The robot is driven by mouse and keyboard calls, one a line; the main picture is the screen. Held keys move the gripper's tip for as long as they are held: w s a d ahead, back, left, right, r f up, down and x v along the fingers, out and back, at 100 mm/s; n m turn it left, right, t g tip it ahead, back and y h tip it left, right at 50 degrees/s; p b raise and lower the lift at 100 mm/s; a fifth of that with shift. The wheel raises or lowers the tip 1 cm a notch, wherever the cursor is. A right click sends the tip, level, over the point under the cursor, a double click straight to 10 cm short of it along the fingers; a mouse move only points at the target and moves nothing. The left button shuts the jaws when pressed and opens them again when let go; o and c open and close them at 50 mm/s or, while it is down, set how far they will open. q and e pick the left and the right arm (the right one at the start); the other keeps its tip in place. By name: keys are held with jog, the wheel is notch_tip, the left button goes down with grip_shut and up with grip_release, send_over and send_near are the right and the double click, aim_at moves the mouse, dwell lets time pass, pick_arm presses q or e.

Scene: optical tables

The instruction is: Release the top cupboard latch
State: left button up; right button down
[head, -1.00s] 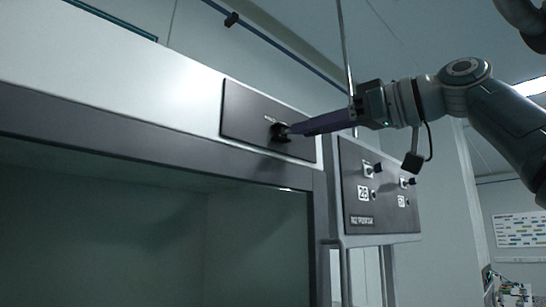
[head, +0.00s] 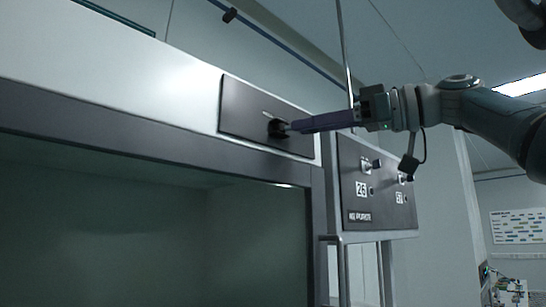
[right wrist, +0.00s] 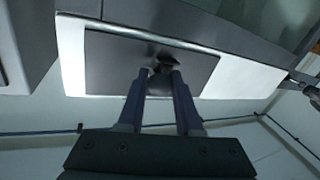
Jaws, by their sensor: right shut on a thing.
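The top latch is a small black knob (head: 277,129) on a dark panel (head: 240,112) set in the white upper front of the cupboard. My right gripper (head: 288,127) reaches it from the right, with its purple-blue fingers shut on the knob. In the right wrist view the two fingers (right wrist: 161,76) close in on the black knob (right wrist: 165,64) in front of the dark panel (right wrist: 110,68). The fingertips partly cover the knob in the head view. My left gripper is not in view.
A dark control panel (head: 375,190) with several knobs and number labels stands just right of the cupboard, below my right wrist. The cupboard's glass front (head: 150,235) is below. A thin vertical pole (head: 345,60) rises by my gripper.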

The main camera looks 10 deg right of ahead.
jog(key=c, duration=0.6)
grip_release()
jog(key=shift+s+d+f+b, duration=0.1)
jog(key=shift+d+b, duration=0.15)
jog(key=shift+b, duration=0.05)
jog(key=b+v, duration=0.3)
jog(key=v, duration=0.6)
jog(key=shift+s+d, duration=0.1)
jog(key=shift+s, duration=0.05)
